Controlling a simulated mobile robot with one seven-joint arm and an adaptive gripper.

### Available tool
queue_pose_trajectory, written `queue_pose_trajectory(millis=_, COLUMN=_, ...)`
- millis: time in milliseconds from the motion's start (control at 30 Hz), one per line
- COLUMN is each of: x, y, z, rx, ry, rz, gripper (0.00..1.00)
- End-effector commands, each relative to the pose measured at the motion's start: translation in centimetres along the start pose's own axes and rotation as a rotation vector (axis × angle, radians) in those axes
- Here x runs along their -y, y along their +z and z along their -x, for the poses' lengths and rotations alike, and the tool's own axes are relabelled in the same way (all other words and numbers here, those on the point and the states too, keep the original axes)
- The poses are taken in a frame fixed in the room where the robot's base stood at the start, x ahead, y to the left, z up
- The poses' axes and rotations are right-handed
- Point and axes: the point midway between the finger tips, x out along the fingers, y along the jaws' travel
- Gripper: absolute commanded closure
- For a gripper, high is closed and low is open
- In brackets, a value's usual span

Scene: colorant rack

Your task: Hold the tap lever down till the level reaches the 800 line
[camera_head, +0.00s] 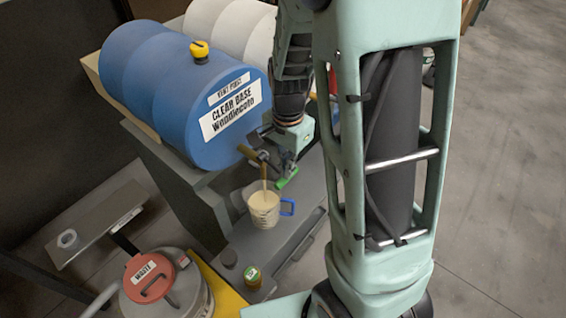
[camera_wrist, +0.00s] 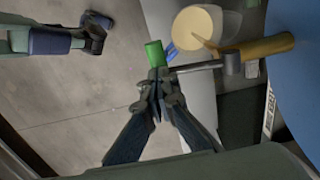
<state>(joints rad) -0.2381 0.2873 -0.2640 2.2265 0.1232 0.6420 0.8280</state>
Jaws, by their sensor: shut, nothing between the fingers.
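The blue drum (camera_head: 185,90) lies on its side, labelled "CLEAR BASE". Its brass tap (camera_head: 252,155) pours a thin cream stream into the measuring jug (camera_head: 264,212) below. The jug has a blue handle and printed marks too small to read, so I cannot tell the level against the 800 line. In the wrist view the jug (camera_wrist: 197,24) shows a cream surface beside the tap (camera_wrist: 265,47). The tap lever (camera_wrist: 200,67) has a green end (camera_wrist: 154,53). My gripper (camera_wrist: 157,78) is shut, its fingertips at the lever by the green end; contact is unclear.
A yellow cap (camera_head: 199,51) sits on top of the drum. A small green-topped tin (camera_head: 252,277) stands on the grey bench in front of the jug. A waste can with a red lid (camera_head: 150,275) stands at lower left. Open floor (camera_head: 490,180) lies to the right.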

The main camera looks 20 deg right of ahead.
Motion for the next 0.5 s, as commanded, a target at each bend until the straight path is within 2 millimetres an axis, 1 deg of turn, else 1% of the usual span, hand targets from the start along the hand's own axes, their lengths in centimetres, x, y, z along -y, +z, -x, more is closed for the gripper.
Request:
queue_pose_trajectory(millis=33, x=0.0, y=0.0, z=1.1, rx=0.0, ry=-0.001, rz=0.0, gripper=1.0)
queue_pose_trajectory(millis=200, x=0.0, y=0.0, z=2.8, rx=0.0, ry=-0.001, rz=0.0, gripper=1.0)
queue_pose_trajectory(millis=500, x=0.0, y=0.0, z=2.8, rx=0.0, ry=-0.001, rz=0.0, gripper=1.0)
